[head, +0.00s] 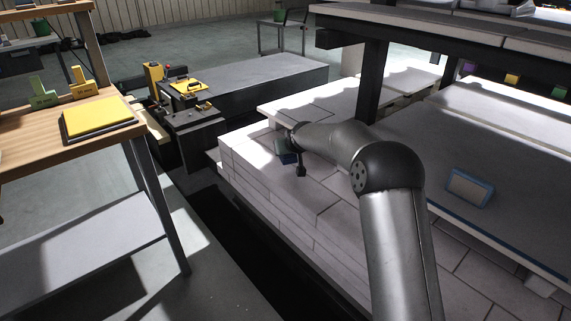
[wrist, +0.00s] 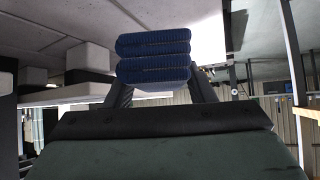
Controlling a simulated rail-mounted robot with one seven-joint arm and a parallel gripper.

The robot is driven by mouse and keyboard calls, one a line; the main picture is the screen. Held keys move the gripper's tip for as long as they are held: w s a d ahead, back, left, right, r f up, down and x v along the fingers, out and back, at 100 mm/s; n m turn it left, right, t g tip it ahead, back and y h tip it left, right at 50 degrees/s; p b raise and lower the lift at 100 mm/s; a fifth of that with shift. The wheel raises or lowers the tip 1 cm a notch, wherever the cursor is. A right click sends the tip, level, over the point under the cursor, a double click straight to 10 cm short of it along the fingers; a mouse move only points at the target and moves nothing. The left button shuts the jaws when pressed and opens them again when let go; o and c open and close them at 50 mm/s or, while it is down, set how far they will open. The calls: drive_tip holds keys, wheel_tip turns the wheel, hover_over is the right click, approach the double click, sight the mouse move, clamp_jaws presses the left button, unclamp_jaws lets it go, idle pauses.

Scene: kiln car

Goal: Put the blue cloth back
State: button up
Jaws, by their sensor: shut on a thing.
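The blue cloth (wrist: 153,58), folded into a thick ribbed stack, sits between the fingers of my gripper (wrist: 160,85) in the wrist view. My gripper is shut on it. In the head view my gripper (head: 287,152) is at the far end of my arm, above the pale block ledge of the kiln car (head: 270,190). Only a small dark blue bit of the cloth (head: 288,158) shows there. Whether the cloth touches the blocks is unclear.
A wooden table (head: 25,145) at left bears a yellow pad on a dark tray (head: 98,118) and green and yellow holders. A blue-edged pale block (head: 468,187) lies on the grey deck at right. A dark post (head: 373,80) and upper shelf (head: 440,30) stand behind my arm.

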sight(285, 168)
drive_tip(key=x, duration=0.3)
drive_tip(key=shift+w+d+f, duration=0.1)
drive_tip(key=shift+w+f, duration=0.05)
drive_tip(key=shift+f, duration=0.3)
drive_tip(key=shift+f+b, duration=0.65)
drive_tip(key=shift+f, duration=0.85)
drive_tip(key=shift+f, duration=0.2)
drive_tip(key=o, duration=1.2)
drive_tip(key=shift+c, duration=0.2)
